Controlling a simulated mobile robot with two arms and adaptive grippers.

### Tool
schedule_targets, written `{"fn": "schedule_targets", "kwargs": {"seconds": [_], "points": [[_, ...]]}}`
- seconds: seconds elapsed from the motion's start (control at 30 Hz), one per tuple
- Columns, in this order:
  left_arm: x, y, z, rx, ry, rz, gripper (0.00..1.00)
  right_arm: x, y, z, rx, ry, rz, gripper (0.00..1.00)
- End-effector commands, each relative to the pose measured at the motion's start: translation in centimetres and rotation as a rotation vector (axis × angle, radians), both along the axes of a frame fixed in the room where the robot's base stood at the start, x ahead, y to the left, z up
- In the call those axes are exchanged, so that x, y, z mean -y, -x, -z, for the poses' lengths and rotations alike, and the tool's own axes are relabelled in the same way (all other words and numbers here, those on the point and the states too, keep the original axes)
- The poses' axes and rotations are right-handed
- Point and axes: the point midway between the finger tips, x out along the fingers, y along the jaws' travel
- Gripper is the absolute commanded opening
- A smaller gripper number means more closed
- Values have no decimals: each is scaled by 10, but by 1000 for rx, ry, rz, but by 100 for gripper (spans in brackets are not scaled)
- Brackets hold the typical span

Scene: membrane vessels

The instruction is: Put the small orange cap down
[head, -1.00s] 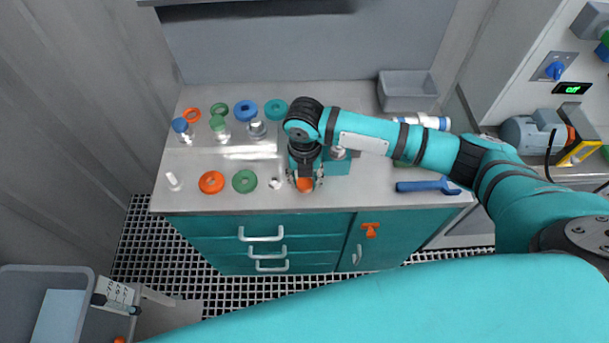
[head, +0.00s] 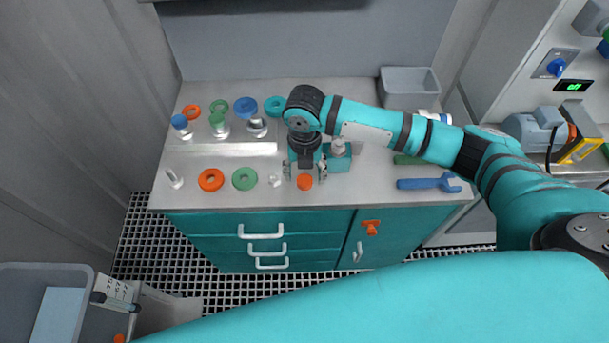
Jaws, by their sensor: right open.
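The small orange cap (head: 305,182) sits on the grey bench top (head: 215,203) near its front edge. My right gripper (head: 304,173) points down at the cap from behind and above, with one finger to each side. Its jaws are open, and the cap shows between and just in front of the fingertips. Whether a finger touches the cap is too small to tell. The large teal arm link across the bottom is mine; my left gripper does not show.
An orange ring (head: 210,180), a green ring (head: 244,179) and a small clear fitting (head: 275,180) lie left of the cap. A teal block (head: 338,160) stands just right of the gripper. A blue wrench (head: 428,184) lies further right, and a grey bin (head: 408,87) stands behind.

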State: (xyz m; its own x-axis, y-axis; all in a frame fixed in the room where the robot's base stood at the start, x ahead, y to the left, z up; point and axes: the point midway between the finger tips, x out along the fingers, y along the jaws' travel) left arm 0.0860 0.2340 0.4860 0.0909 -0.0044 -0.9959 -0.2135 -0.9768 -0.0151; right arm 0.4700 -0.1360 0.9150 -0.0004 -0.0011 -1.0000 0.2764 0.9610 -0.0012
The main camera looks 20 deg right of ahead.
Motion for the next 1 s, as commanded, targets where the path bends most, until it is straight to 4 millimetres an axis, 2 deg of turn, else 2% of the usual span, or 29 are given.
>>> {"fn": "schedule_targets", "kwargs": {"seconds": [0.2,0.43,0.6,1.0], "points": [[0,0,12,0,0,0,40,-1,-2,-48,7,-3,-2,60],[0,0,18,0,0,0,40,-1,-1,-87,4,-2,-1,60],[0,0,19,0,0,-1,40,0,-1,-100,2,-2,0,60],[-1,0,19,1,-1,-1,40,0,0,-101,0,-1,-1,60]]}}
